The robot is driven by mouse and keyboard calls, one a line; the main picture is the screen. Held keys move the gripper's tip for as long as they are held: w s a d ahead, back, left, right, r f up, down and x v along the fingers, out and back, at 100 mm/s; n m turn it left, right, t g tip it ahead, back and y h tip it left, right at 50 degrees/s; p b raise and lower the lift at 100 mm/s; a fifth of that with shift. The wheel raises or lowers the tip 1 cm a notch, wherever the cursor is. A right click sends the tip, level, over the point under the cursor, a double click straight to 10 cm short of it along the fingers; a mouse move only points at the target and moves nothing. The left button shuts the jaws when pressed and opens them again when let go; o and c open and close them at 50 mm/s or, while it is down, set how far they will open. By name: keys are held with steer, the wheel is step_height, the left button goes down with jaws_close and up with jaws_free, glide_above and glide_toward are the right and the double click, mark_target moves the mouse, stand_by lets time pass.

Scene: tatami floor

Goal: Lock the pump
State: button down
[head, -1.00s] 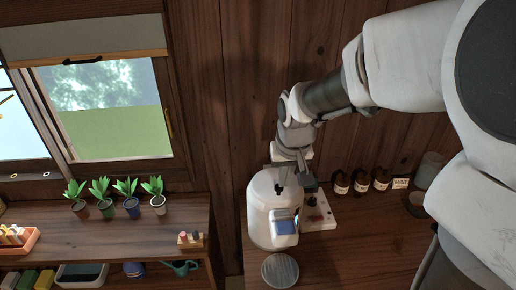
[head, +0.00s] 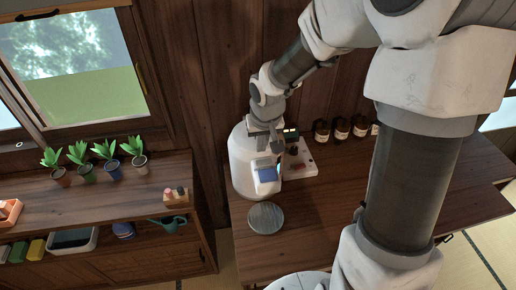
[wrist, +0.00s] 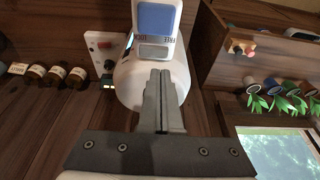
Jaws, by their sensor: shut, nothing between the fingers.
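The pump (head: 243,165) is a white rounded cylinder standing at the left end of the wooden worktop. Its front carries a raised block with a blue panel (head: 267,174) and a grey part above it. In the wrist view the blue panel (wrist: 156,18) shows near the top, beside small lettering that seems to read FREE and LOCK. My gripper (head: 281,147) is at the pump's upper right in the head view. In the wrist view its fingers (wrist: 162,74) are together and empty, in front of the white body; I cannot tell whether they touch it.
A round grey disc (head: 265,218) lies in front of the pump. A white control box (head: 299,160) stands close on its right, then brown labelled bottles (head: 340,129). A shelf with potted plants (head: 112,168) is at the left. The worktop's front right is mostly clear.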

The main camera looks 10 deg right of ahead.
mark_target(260, 162)
steer(key=shift+s+x, duration=0.25)
steer(key=shift+x, duration=0.95)
steer(key=shift+s+x, duration=0.25)
steer(key=shift+x, duration=0.95)
steer(key=shift+f+b, duration=0.25)
steer(key=shift+b, duration=0.2)
steer(key=shift+a+f+b, duration=0.1)
steer(key=shift+f+b, duration=0.3)
steer(key=shift+b, duration=0.6)
steer(key=shift+r+h, duration=0.3)
steer(key=shift+d+r+p, duration=0.2)
steer(key=shift+d+p, duration=0.4)
steer(key=shift+d, duration=0.2)
steer(key=shift+r, duration=0.1)
